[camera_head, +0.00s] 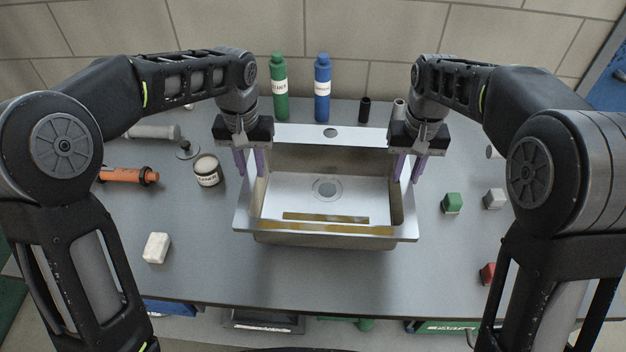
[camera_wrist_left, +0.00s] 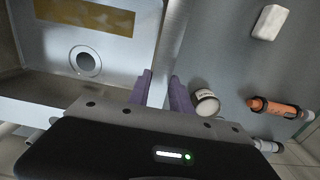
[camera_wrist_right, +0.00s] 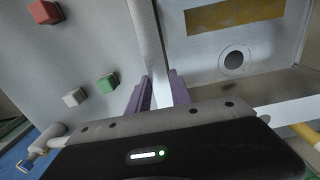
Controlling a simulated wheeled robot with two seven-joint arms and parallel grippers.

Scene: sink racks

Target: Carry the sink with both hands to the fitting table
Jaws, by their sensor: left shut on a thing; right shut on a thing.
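The sink (camera_head: 325,240) is a rectangular metal basin with a drain hole and a flat rim, over the middle of the grey table (camera_head: 190,275). My left gripper (camera_head: 248,165) is shut on its left rim, and my right gripper (camera_head: 408,168) is shut on its right rim. In the left wrist view the purple fingers (camera_wrist_left: 160,92) straddle the rim. The right wrist view shows the same with the right fingers (camera_wrist_right: 160,92). Yellowish strips lie inside the basin near its front. I cannot tell whether the sink's underside touches the table.
A green bottle (camera_head: 280,90) and a blue bottle (camera_head: 322,90) stand behind the sink. A labelled tin (camera_head: 207,172), an orange tube (camera_head: 128,175) and a white block (camera_head: 157,248) lie left. Green (camera_head: 452,203), grey (camera_head: 494,199) and red (camera_head: 487,273) blocks lie right. The table front is clear.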

